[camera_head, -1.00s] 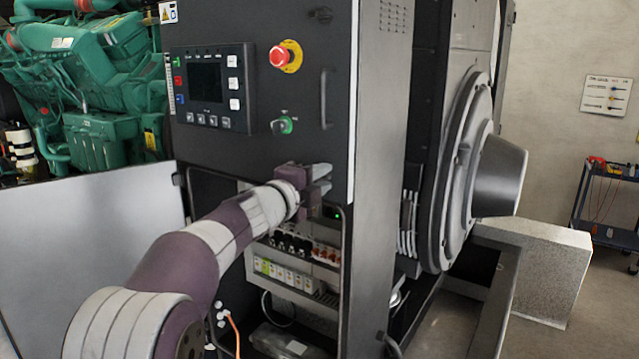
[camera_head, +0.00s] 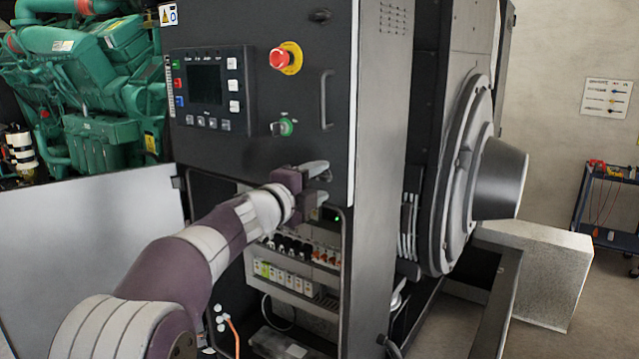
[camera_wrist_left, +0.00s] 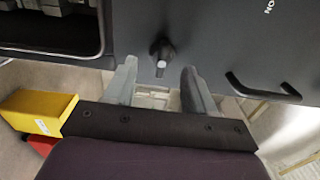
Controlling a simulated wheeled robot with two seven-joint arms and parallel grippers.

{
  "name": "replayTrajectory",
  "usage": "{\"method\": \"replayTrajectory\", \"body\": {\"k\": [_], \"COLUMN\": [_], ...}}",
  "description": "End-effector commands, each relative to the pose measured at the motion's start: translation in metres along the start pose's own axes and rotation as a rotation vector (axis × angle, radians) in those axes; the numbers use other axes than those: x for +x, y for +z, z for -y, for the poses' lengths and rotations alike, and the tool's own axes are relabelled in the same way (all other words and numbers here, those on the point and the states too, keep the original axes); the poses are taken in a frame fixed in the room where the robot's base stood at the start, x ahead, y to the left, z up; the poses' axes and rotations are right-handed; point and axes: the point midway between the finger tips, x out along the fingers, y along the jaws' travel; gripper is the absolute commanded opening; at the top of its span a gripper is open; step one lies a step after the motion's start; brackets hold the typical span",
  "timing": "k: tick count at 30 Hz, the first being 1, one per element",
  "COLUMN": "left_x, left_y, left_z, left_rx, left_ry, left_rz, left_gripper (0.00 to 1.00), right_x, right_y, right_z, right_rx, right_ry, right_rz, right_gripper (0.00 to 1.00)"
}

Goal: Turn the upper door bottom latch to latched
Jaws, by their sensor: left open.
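The upper door (camera_head: 262,150) is a dark panel with a screen, a red stop button and a handle; it appears shut. Its bottom latch (camera_wrist_left: 162,52) shows in the left wrist view as a small black knob with a pale tip. In the head view my left gripper hides this latch. My left gripper (camera_head: 322,182) is open at the door's lower right. In the left wrist view its two grey fingers (camera_wrist_left: 158,80) stand apart, one on either side of the knob's line, with the knob just beyond the tips. I cannot tell any contact.
The top latch (camera_head: 320,15) is a dark knob at the door's upper edge. A door handle (camera_head: 326,99) stands out above my gripper. Below is an open bay with breakers (camera_head: 300,250). A pale panel (camera_head: 90,235) stands at left. A tool cart (camera_head: 610,205) is far right.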

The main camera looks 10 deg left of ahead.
Motion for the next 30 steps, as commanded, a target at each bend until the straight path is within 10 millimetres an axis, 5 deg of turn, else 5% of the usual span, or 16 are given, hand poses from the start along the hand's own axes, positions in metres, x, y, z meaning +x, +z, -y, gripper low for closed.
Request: {"method": "replayTrajectory", "body": {"k": [9,13,30], "left_x": [-0.083,-0.105,-0.114], "left_y": [0.001,0.001,0.004], "left_z": [-0.003,-0.001,-0.002], "left_rx": [0.003,0.002,-0.014], "left_ry": [-0.003,-0.002,0.004], "left_rz": [0.004,0.003,0.017], "left_gripper": [0.55,0.55,0.55], "right_x": [0.025,0.028,0.028], "right_y": [0.003,0.003,0.003], "right_z": [0.000,0.000,0.000], "right_rx": [0.000,0.000,0.000], "right_ry": [0.000,0.000,0.000], "right_rz": [0.000,0.000,0.000], "right_gripper": [0.00,0.00,0.00]}}
